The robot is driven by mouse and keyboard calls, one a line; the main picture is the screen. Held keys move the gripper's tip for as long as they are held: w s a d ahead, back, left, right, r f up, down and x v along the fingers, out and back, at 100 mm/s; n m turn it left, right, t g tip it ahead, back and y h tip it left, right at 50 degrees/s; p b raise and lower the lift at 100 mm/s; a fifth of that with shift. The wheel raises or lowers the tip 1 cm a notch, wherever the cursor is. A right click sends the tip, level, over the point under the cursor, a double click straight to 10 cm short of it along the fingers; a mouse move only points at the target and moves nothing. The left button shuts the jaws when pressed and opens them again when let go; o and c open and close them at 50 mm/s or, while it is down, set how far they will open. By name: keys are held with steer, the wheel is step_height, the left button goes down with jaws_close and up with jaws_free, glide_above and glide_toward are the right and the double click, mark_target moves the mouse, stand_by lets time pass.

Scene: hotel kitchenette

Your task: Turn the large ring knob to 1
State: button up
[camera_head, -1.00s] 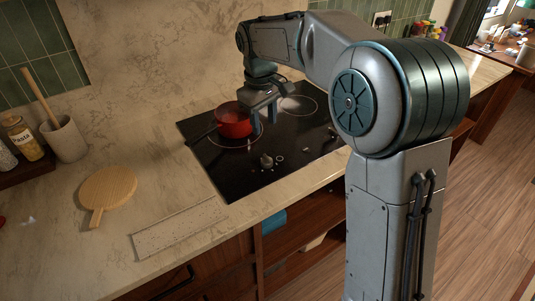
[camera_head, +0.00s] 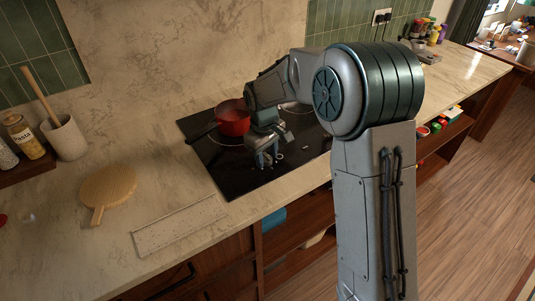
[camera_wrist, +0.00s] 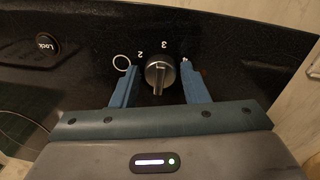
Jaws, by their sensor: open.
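A silver round knob (camera_wrist: 159,75) with a raised grip bar stands on the black cooktop in the wrist view. Printed marks 2 and 3 sit along its far side, upside down; a white ring mark (camera_wrist: 121,62) lies to its left. Another small mark near the right fingertip is partly covered and I cannot read it. My gripper (camera_wrist: 158,73) is open, one blue finger on each side of the knob, with small gaps visible. In the head view my gripper (camera_head: 265,160) is low over the front of the cooktop (camera_head: 230,180) and hides the knob.
A red pot (camera_head: 232,118) stands on the cooktop behind my gripper, its dark handle toward the left. A Lock button (camera_wrist: 46,42) lies left of the knob. A round wooden board (camera_head: 108,185) and a pale slab (camera_head: 178,225) lie on the counter at left.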

steer(key=c, duration=0.7)
steer(key=m+b, duration=0.1)
steer(key=m, duration=0.4)
steer(key=shift+w+m, duration=0.1)
steer(key=shift+m, duration=0.3)
steer(key=m, duration=0.5)
steer(key=shift+a+r+m+g, duration=0.1)
steer(key=shift+r+m+g, duration=0.05)
steer(key=shift+m+g, duration=0.2)
steer(key=shift+m, duration=0.25)
steer(key=shift+w, duration=0.1)
steer(key=o, duration=0.7)
